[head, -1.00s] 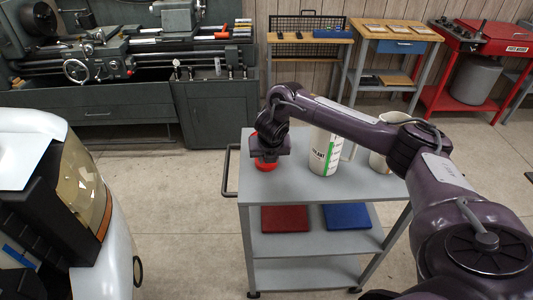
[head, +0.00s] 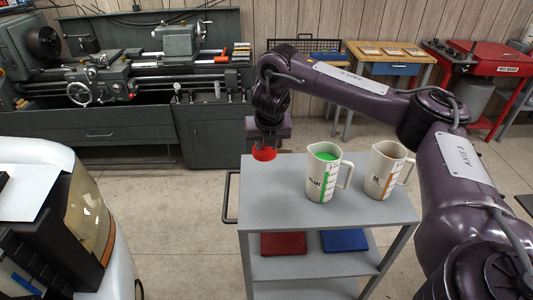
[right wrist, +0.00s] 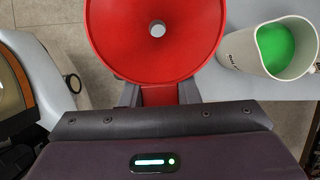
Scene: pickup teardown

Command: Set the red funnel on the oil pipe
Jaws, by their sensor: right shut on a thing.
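The red funnel (head: 264,154) is in my right gripper (head: 268,142), held above the left end of the grey cart. In the right wrist view the funnel (right wrist: 118,38) opens toward the camera, with its round hole in the middle. The right gripper's fingers (right wrist: 160,95) are closed on the funnel's red tab. My left gripper is not in view. I cannot make out the oil pipe in any view. A white vehicle front (head: 110,262) with a headlight stands at the left.
The grey cart (head: 270,212) carries a jug with green liquid (head: 323,172) and a second jug (head: 384,170). Red (head: 283,243) and blue (head: 348,240) flat items lie on its lower shelf. A lathe (head: 150,75) stands behind. Floor is clear between vehicle and cart.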

